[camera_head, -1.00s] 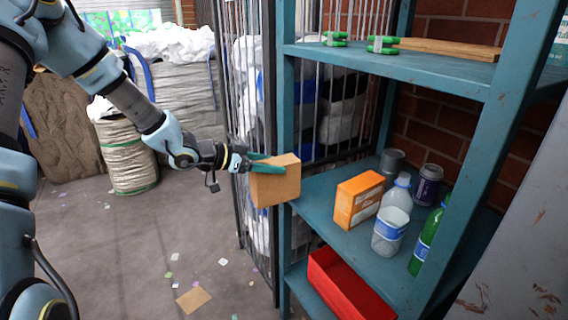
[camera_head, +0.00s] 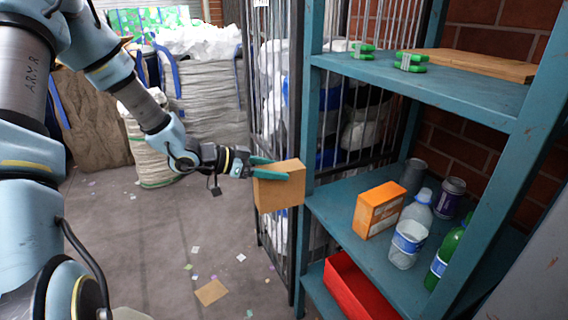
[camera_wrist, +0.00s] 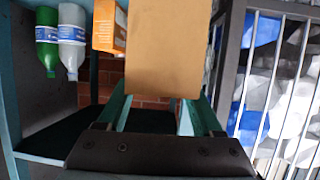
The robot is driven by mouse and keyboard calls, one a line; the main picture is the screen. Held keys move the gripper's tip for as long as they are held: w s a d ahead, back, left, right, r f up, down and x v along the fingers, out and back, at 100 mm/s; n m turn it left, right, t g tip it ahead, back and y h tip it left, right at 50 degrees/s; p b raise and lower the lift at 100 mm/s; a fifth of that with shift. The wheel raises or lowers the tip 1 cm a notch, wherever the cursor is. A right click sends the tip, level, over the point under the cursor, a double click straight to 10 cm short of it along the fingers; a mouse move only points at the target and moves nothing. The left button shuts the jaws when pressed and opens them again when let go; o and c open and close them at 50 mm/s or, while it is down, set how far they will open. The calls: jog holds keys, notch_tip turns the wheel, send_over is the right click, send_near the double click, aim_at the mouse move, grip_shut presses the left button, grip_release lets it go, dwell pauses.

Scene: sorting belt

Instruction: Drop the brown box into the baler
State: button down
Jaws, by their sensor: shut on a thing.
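The brown box (camera_head: 279,187) is a plain cardboard carton held in the air, just left of the teal shelf's front post. My gripper (camera_head: 272,168) is shut on it, with green fingers along its sides. In the wrist view the box (camera_wrist: 168,48) fills the upper middle, between the fingers of my gripper (camera_wrist: 155,110). The box is clear of the shelf boards. I cannot identify a baler for certain; a barred metal cage (camera_head: 268,100) with white and blue bundles stands behind the shelf.
The teal shelf (camera_head: 420,85) holds an orange box (camera_head: 379,210), a clear bottle (camera_head: 410,232), a green bottle (camera_head: 447,254), cans and a red bin (camera_head: 352,290) below. Large white sacks (camera_head: 205,95) stand at the back left. The floor (camera_head: 165,250) is open, with scattered scraps.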

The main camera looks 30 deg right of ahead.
jog(key=w+a+p, duration=0.1)
jog(key=a+p, duration=0.6)
jog(key=a, duration=1.8)
jog(key=shift+w, duration=0.2)
jog(key=shift+w, duration=0.1)
jog(key=w+f+n+t+y+b, duration=0.1)
jog(key=w+f+n+t+y, duration=0.2)
jog(key=w+n+t, duration=0.65)
jog(key=w+a+f+n+t+y, duration=0.1)
jog(key=a+f+n+t+y, duration=0.1)
jog(key=a+n+y, duration=0.3)
jog(key=w+a+f+n+t+y+b, duration=0.1)
jog(key=w+a+f+n+t+y, duration=0.1)
jog(key=a, duration=0.7)
jog(key=f+n+t+y, duration=0.1)
jog(key=n+t+y, duration=0.1)
jog(key=n+y, duration=0.1)
jog(key=shift+w+a, duration=0.25)
jog(key=shift+a, duration=0.15)
